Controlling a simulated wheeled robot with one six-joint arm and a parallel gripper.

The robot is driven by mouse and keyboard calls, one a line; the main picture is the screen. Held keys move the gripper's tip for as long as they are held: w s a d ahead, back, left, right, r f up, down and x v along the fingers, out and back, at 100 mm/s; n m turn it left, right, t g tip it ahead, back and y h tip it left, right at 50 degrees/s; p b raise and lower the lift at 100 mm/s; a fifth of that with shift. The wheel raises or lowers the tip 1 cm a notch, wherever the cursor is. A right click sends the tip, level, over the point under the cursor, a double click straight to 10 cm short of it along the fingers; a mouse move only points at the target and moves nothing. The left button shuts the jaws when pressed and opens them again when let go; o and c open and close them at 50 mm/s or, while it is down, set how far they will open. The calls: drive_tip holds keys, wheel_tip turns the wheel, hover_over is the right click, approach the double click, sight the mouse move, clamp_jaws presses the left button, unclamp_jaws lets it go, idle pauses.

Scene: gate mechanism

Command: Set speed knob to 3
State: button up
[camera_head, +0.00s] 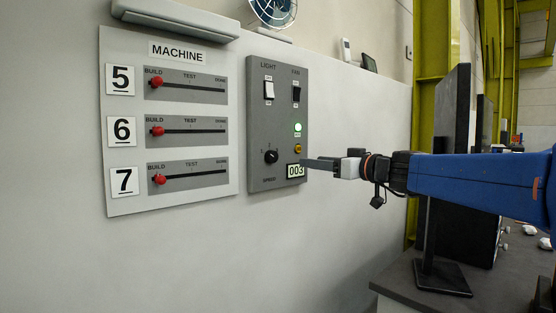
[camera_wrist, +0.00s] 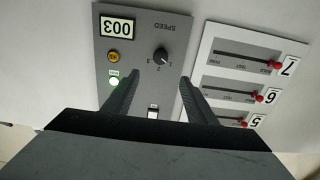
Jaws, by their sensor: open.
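The speed knob (camera_head: 271,156) is a black round dial low on a grey control panel (camera_head: 262,120). It also shows in the wrist view (camera_wrist: 160,55), upside down, with small numbers around it. I cannot tell for certain which number its pointer marks. The display (camera_head: 295,171) at the panel's lower right reads 003, also in the wrist view (camera_wrist: 117,27). My gripper (camera_head: 308,163) is at the panel's lower right, beside the display. In the wrist view my gripper (camera_wrist: 158,80) is open and empty, its fingers apart, with the knob beyond and between the tips.
The panel also has a light switch (camera_head: 269,90), a fan switch (camera_head: 296,94), a lit green button (camera_head: 298,128) and a yellow button (camera_head: 297,148). A machine board (camera_head: 170,110) with three red-knobbed sliders is to its left. A monitor (camera_head: 452,150) stands on a desk at right.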

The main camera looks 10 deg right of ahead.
sight(274, 157)
drive_tip(key=x, duration=1.6)
drive_tip(key=shift+w+a+f, duration=0.1)
drive_tip(key=shift+w+a, duration=0.2)
drive_tip(key=c, duration=1.1)
